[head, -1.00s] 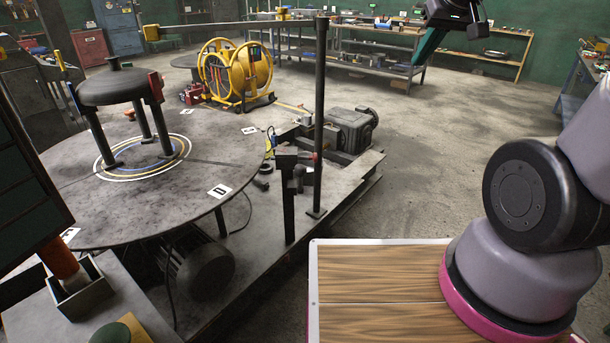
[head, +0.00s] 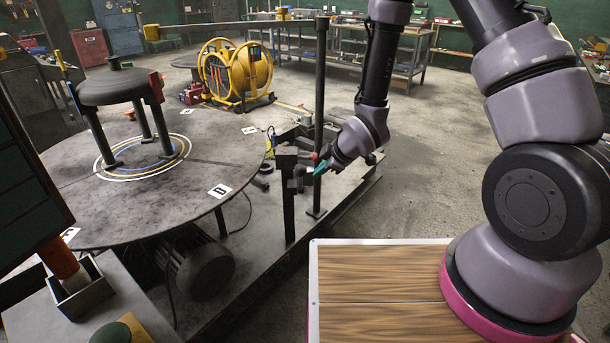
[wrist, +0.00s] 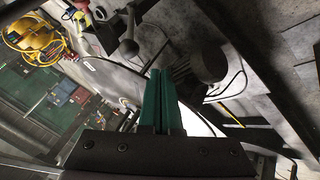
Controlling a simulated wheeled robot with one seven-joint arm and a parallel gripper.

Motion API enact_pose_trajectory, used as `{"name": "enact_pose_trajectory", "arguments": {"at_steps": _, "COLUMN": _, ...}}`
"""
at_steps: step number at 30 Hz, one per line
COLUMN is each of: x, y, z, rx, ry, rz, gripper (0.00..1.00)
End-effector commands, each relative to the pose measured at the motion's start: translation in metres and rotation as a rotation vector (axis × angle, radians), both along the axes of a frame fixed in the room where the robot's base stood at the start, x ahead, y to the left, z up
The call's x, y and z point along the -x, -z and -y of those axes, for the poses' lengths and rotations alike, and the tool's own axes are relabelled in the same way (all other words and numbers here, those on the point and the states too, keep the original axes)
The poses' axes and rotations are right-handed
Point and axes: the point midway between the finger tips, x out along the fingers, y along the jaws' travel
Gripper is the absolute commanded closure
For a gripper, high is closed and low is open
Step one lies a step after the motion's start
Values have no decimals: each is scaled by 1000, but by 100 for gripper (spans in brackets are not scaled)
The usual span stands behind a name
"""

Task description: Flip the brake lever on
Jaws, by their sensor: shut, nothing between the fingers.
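The brake lever appears to be the dark grey arm with a rounded end (head: 299,178) beside the top of a short post (head: 288,210), at the right edge of the round table. In the wrist view a dark lever with a rounded knob (wrist: 128,47) shows ahead and slightly left of the fingertips. My gripper (head: 319,169) has teal fingers and is just right of the lever in the head view. In the wrist view the fingers (wrist: 162,72) are pressed together with nothing between them. I cannot tell whether they touch the lever.
The round table (head: 70,195) carries a dark three-legged piece (head: 118,88). A tall thin post (head: 320,110) stands close behind my gripper. A motor (head: 200,268) sits below the table. A yellow reel (head: 235,75) stands behind. Open floor lies to the right.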

Motion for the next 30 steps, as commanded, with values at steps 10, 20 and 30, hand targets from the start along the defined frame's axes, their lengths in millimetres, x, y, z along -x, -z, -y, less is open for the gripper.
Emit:
{"name": "enact_pose_trajectory", "arguments": {"at_steps": 10, "x": 0, "y": 1, "z": -1, "rx": 0, "ry": -3, "rz": 2, "gripper": 100}}
{"name": "enact_pose_trajectory", "arguments": {"at_steps": 20, "x": -21, "y": 37, "z": -19, "rx": -1, "ry": -1, "rz": -2, "gripper": 100}}
{"name": "enact_pose_trajectory", "arguments": {"at_steps": 30, "x": -62, "y": 76, "z": -43, "rx": -3, "ry": 1, "rz": 4, "gripper": 100}}
